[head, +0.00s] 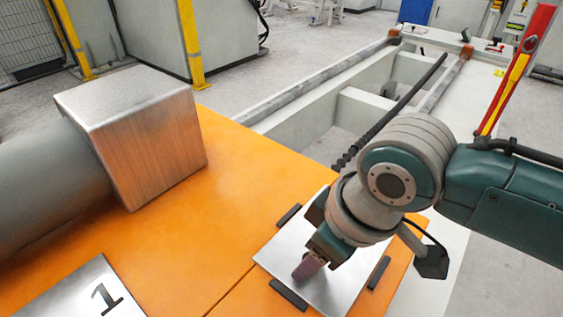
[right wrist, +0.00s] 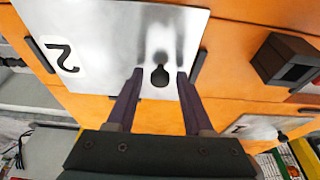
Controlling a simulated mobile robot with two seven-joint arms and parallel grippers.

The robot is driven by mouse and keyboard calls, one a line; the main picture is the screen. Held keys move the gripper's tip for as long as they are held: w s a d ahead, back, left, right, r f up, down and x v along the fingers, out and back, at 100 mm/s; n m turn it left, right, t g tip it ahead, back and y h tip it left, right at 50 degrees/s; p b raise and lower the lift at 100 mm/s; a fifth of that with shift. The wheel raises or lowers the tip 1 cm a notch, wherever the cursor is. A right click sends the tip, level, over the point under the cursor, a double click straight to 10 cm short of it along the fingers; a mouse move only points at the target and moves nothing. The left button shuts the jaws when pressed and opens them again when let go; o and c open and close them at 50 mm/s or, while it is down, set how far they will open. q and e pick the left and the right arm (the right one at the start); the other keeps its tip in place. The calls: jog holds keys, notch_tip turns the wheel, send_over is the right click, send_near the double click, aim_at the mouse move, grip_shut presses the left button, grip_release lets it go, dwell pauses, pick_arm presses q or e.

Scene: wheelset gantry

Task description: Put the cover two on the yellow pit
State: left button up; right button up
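Cover two (head: 335,287) is a flat silver plate lying on the orange surface, with black strips along its edges. In the right wrist view its printed "2" and a small dark knob (right wrist: 160,77) show on the plate (right wrist: 110,50). My right gripper (head: 308,266) points down at the plate from above. In the right wrist view my right gripper (right wrist: 159,77) is open, with one finger on each side of the knob and gaps between. I cannot make out a yellow pit for certain. My left gripper is not in view.
Another silver plate (head: 75,292), marked "1", lies at the lower left. A large metal block (head: 135,130) on a thick grey cylinder stands over the orange surface (head: 235,180). Beyond it is a pale frame with openings (head: 370,108). A red and yellow post (head: 517,70) stands right.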

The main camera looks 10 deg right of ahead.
jog(key=shift+o, duration=0.4)
jog(key=shift+r, duration=0.15)
jog(key=p+v, duration=0.6)
jog(key=v, duration=0.5)
jog(key=s+a+r+m, duration=0.1)
jog(key=s+r+m, duration=0.1)
jog(key=s, duration=0.5)
jog(key=s+d+r+m+h, duration=0.1)
jog(key=s+d+m, duration=0.2)
jog(key=s+d, duration=0.3)
jog(key=shift+s+d+m+t+h, duration=0.3)
jog(key=shift+s+d+t+h, duration=0.1)
jog(key=shift+d, duration=0.25)
